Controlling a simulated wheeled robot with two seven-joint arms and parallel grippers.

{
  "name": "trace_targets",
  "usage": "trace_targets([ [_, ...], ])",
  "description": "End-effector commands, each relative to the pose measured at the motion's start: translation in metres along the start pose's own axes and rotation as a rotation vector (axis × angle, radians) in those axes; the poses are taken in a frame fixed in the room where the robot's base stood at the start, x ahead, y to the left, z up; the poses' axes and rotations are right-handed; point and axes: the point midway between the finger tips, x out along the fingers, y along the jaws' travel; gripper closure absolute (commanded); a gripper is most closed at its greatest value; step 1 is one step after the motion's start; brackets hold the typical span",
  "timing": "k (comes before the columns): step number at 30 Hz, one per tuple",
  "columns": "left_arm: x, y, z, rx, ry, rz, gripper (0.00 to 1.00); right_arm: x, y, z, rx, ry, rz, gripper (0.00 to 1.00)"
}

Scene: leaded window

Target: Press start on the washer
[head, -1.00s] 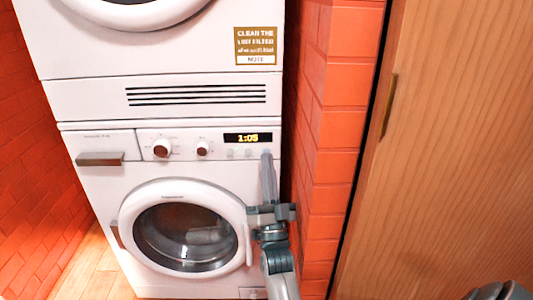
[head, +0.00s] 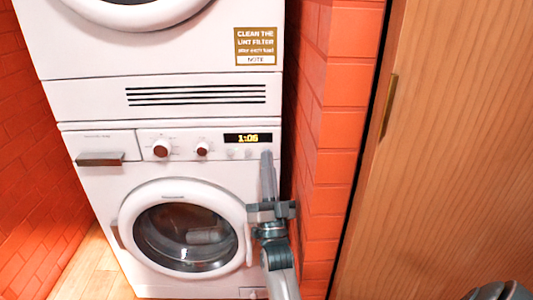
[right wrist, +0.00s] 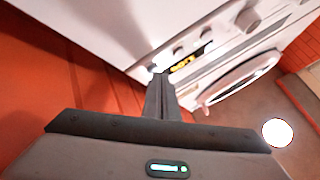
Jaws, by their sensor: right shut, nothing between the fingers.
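The white washer (head: 95,182) is the lower machine of a stack, with a round glass door (head: 185,237). Its control panel has two knobs and a lit display (head: 248,138) with amber digits. Small pale buttons (head: 231,154) sit below the display. My right gripper (head: 267,156) is shut and empty, its fingertips at the panel's right end, just below the display. They hide part of the button row there. In the right wrist view the fingertips (right wrist: 158,76) are close to the panel beside the display (right wrist: 187,60); I cannot tell whether they touch. My left gripper is not in view.
Another white appliance (head: 80,50) with a yellow note (head: 255,46) stands on top of the washer. An orange brick wall (head: 335,130) is close on the right, beside my right arm. A wooden door (head: 450,150) stands further right.

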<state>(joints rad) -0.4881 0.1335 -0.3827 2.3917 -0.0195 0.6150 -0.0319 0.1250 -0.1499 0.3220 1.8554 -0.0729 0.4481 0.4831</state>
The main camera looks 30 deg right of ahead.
Motion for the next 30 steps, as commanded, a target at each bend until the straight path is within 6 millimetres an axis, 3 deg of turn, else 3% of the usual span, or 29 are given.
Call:
trace_targets([
  [30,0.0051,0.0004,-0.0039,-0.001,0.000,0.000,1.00,-0.0042,-0.0033,-0.0035,-0.001,-0.002,0.000,1.00],
])
